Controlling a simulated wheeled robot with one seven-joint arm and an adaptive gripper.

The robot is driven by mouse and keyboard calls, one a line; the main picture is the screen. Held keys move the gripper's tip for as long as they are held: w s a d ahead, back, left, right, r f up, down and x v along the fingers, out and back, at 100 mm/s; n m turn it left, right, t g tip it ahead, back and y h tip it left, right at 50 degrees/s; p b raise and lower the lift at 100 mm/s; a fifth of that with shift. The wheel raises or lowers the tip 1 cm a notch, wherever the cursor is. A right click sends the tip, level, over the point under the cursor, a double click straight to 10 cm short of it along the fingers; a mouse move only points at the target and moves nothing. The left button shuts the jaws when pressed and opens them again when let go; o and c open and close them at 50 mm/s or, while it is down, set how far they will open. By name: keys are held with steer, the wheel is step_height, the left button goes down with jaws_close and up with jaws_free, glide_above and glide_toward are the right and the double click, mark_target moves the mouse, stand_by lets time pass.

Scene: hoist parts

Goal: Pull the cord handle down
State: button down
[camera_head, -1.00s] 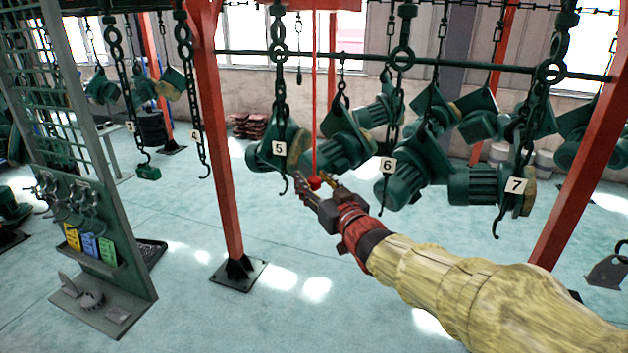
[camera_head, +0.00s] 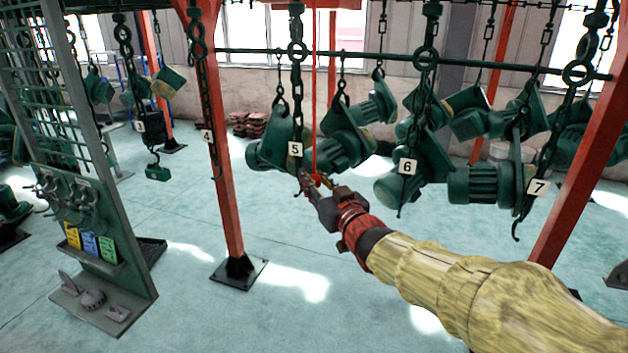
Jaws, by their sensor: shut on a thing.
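The red cord (camera_head: 314,80) hangs down from above, just right of the chain tagged 5. Its red handle (camera_head: 316,178) is at the lower end, between the fingers of my gripper (camera_head: 315,184). My gripper is shut on the handle; the fingers hide part of it. My arm reaches in from the lower right in a tan sleeve.
Green hoists (camera_head: 350,140) hang on chains behind and right of the gripper. The chain with tag 5 (camera_head: 296,149) hangs close by on the left. A red post (camera_head: 222,160) stands further left, near a grey tool panel (camera_head: 90,200). The floor below is clear.

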stand_by(0.4)
step_height(320, 180, down, 5)
steer(key=b, duration=0.4)
steer(key=shift+r, duration=0.1)
steer(key=c, duration=1.6)
jaws_free()
steer(key=shift+r, duration=0.1)
steer(key=shift+o, duration=0.3)
steer(key=v, duration=1.2)
